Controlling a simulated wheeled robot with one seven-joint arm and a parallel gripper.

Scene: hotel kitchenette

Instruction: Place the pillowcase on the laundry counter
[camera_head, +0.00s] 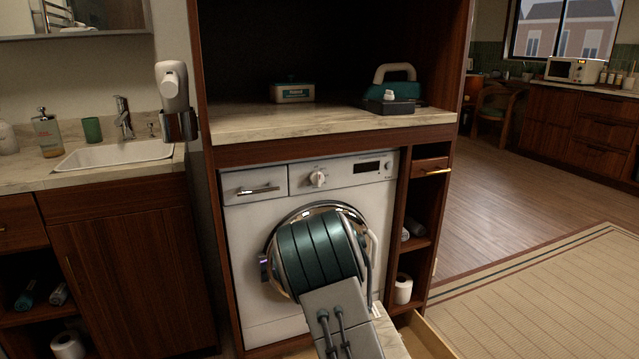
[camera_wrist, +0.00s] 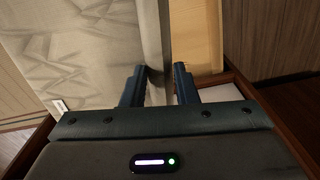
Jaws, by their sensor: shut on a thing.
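The pillowcase (camera_wrist: 75,55) is a pale grey-beige creased cloth filling the left of the wrist view. My gripper (camera_wrist: 158,86) is shut on its upright edge, which runs between the two dark fingers. In the head view a pale strip of the pillowcase (camera_head: 388,335) shows beside my arm, low in front of the washer; my arm hides the fingers there. The laundry counter (camera_head: 325,124) is a marble top above the washing machine, higher than my gripper.
An open drawer (camera_head: 428,342) juts out at the lower right. On the counter stand a small box (camera_head: 292,93), a teal iron (camera_head: 393,80) and a dark tray (camera_head: 388,106). The counter's front middle is bare. Cabinet side walls flank it.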

